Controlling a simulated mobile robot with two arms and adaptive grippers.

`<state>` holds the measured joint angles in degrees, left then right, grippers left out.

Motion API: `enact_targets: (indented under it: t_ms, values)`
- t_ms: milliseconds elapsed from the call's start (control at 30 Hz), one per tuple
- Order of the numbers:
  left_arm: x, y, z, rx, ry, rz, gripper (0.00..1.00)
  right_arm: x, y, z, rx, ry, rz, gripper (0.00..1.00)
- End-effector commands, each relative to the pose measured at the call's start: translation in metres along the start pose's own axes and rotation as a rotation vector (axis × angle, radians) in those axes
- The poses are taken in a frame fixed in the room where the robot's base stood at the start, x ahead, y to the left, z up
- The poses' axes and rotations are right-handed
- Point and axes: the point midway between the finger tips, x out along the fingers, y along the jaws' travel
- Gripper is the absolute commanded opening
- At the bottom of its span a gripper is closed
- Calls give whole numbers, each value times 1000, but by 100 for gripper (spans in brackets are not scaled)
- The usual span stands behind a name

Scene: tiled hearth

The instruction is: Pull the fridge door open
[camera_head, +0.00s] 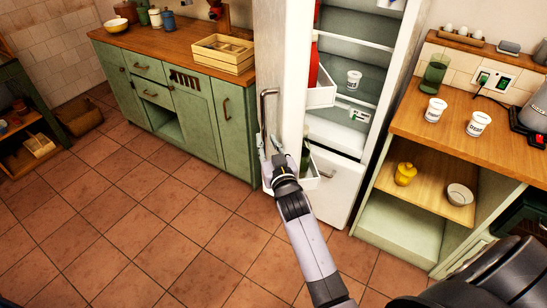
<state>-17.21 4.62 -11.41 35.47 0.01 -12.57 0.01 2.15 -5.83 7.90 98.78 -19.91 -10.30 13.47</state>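The fridge door (281,48) is white and stands swung open toward the left, seen nearly from its edge, with its shelves on the right side. Its long metal handle (264,108) is on the left face. My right gripper (270,146) is at the lower end of the handle, close against the door. Its fingers overlap the handle and door, so I cannot tell if they grip it. My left gripper is not in view.
A green cabinet (226,130) with a wooden crate (223,54) on its top stands left of the door. On the right, a wooden counter (440,125) holds two white tubs and a green jar (435,73). The tiled floor (150,215) at the front left is clear.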

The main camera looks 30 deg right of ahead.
Motion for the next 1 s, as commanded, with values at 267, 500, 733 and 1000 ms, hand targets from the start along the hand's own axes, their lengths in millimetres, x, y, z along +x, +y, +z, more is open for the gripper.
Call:
enact_targets:
  t_ms: [267,500,733,1000]
  values:
    - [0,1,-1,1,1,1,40,-59,0,1,2,-3,1,23]
    - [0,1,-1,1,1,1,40,-82,0,1,2,-3,0,23]
    - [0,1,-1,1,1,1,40,-84,0,0,2,-1,0,23]
    - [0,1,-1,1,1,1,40,-84,-10,34,-5,-66,-25,10]
